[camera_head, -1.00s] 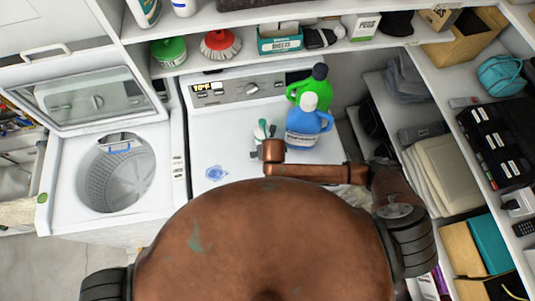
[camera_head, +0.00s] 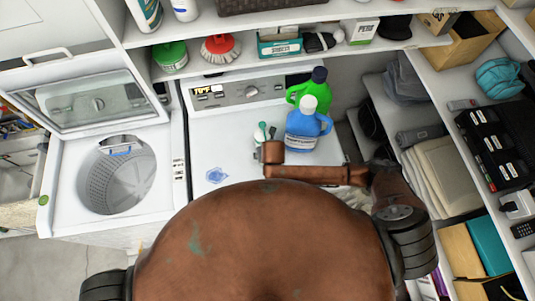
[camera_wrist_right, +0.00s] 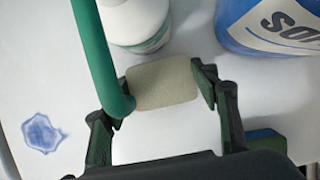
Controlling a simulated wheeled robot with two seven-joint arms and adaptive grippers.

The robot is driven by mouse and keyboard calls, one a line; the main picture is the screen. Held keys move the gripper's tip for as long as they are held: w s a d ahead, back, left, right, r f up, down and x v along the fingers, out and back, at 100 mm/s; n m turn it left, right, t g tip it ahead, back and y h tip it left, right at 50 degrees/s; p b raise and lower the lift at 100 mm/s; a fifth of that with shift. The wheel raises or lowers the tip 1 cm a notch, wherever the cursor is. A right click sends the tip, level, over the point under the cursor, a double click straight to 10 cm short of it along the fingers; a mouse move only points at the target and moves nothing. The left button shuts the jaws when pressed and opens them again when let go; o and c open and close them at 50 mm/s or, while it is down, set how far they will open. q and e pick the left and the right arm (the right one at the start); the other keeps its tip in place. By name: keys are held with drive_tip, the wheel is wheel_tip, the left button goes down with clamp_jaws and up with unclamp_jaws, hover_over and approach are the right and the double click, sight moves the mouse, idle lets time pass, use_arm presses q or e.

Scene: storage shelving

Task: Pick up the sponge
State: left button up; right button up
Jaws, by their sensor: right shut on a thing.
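The sponge (camera_wrist_right: 165,83) is a pale beige rounded block in the right wrist view. My right gripper (camera_wrist_right: 163,92) has its dark green fingers on either side of the sponge and is shut on it. A green rod (camera_wrist_right: 98,50) crosses in front of the left finger and hides part of it. In the head view my own arm hides the sponge and most of the right gripper. My left gripper is not in view.
On the white machine top (camera_head: 205,155), a blue jug (camera_head: 308,130) and a green jug (camera_head: 318,88) stand close beside my right arm. A white bottle (camera_wrist_right: 135,22) stands just behind the sponge. A blue stain (camera_head: 217,176) lies left. An open washer drum (camera_head: 117,174) is further left.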

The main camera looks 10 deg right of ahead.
drive_tip(key=p+v, duration=0.5)
drive_tip(key=shift+r, duration=0.3)
drive_tip(key=s+r, duration=0.7)
drive_tip(key=s, duration=0.5)
drive_tip(key=shift+a+b, duration=0.35)
drive_tip(key=shift+b, duration=0.1)
drive_tip(key=shift+o, duration=0.6)
drive_tip(key=c, duration=0.4)
drive_tip(key=shift+s, duration=0.1)
